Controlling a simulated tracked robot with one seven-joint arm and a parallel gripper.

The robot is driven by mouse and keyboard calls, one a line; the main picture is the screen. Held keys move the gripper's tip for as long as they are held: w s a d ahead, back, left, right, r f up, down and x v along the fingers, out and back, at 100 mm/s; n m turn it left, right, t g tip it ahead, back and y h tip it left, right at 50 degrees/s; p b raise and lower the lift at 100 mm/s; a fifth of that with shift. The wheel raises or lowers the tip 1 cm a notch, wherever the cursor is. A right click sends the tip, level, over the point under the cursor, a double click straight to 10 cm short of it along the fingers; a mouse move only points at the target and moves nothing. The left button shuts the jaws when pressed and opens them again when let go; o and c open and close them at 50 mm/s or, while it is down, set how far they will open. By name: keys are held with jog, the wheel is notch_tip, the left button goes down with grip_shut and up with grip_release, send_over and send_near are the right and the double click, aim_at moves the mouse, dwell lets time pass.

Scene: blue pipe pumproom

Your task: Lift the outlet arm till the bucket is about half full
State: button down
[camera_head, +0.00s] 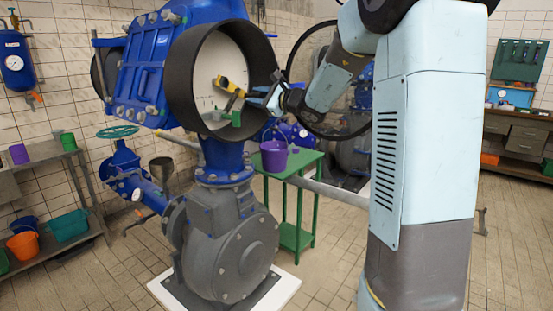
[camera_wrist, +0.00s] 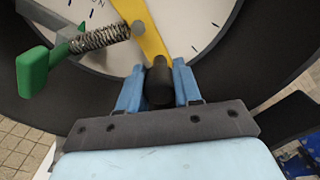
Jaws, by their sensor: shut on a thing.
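A yellow arm (camera_head: 228,85) stands in front of a white dial face inside a large black ring on the blue pipe. It also shows in the wrist view (camera_wrist: 150,32), with a dark round grip (camera_wrist: 160,88) at its lower end. My gripper (camera_wrist: 159,78) is shut on this grip, with one light-blue finger on each side. In the head view my gripper (camera_head: 262,97) reaches in from the right. A purple bucket (camera_head: 275,155) stands upright, below and right of the ring. Its fill level cannot be seen.
A green lever (camera_wrist: 33,70) with a spring (camera_wrist: 100,39) is left of the yellow arm. A green stand (camera_head: 304,160) carries the bucket. A grey pump (camera_head: 235,255) stands below the ring.

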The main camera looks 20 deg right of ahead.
jog(key=shift+f, duration=0.25)
jog(key=shift+s+a+f, duration=0.2)
jog(key=shift+a+f, duration=0.05)
jog(key=shift+f, duration=0.3)
jog(key=shift+s+a+f, duration=0.2)
jog(key=shift+a+f, duration=0.05)
jog(key=shift+f, duration=0.25)
jog(key=c, duration=0.8)
grip_release()
jog(key=shift+c, duration=0.2)
jog(key=shift+f, duration=0.1)
jog(key=v, duration=1)
jog(key=shift+s+a, duration=0.1)
jog(key=shift+a, duration=0.1)
